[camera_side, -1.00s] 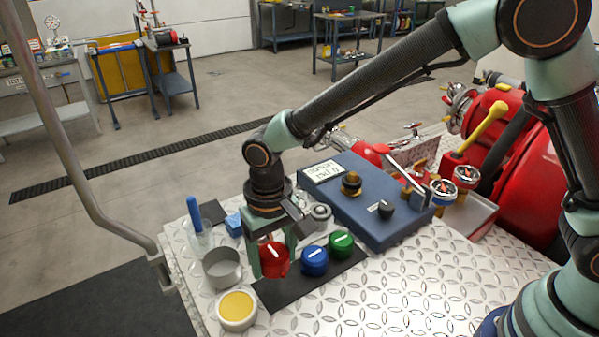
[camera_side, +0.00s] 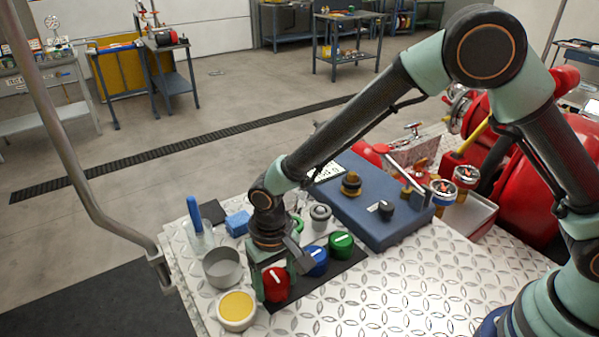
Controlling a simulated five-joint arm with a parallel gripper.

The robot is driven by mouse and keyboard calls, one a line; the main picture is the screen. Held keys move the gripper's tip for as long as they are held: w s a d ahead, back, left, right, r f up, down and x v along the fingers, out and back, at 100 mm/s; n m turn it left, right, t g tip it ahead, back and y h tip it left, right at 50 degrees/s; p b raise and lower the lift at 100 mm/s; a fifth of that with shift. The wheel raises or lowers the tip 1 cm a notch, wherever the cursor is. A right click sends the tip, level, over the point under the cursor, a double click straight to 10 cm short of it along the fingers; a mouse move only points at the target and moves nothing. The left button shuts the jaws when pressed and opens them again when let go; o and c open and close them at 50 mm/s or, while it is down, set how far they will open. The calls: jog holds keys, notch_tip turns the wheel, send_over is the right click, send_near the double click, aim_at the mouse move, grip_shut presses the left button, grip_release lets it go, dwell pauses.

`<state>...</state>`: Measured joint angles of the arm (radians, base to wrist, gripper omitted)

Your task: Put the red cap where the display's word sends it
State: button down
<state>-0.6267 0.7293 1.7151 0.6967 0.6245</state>
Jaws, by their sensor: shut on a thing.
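The red cap (camera_side: 277,285), with a white line on its top, is between the fingers of my gripper (camera_side: 273,287), which is shut on it. They are at the near left end of a dark mat (camera_side: 299,290); I cannot tell whether the cap touches it. A blue cap (camera_side: 316,261) and a green cap (camera_side: 341,245) sit on the mat to the right. The display (camera_side: 323,172) on the blue panel (camera_side: 366,216) is partly hidden behind my arm, and its word is not readable.
A grey empty cup (camera_side: 222,267) and a cup with a yellow inside (camera_side: 236,307) stand left of my gripper. The plate (camera_side: 410,290) at right front is clear.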

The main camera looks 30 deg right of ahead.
aim_at(275, 277)
jog(key=shift+f, duration=0.25)
jog(key=shift+f, duration=0.25)
jog(key=shift+c, duration=1.4)
grip_release()
notch_tip(275, 277, up, 12)
jog(key=shift+r, duration=0.2)
jog(key=d+r+t, duration=0.2)
jog(key=d+r, duration=0.8)
jog(key=d, duration=0.3)
jog(key=s+d+r+t, duration=0.1)
jog(key=s+d, duration=0.2)
jog(key=d, duration=0.3)
jog(key=s+d+r+t, duration=0.1)
jog(key=s+d+t, duration=0.1)
jog(key=s+d, duration=0.2)
jog(key=shift+s+d+r+t, duration=0.15)
jog(key=shift+d+r+t, duration=0.15)
jog(key=shift+d, duration=1.2)
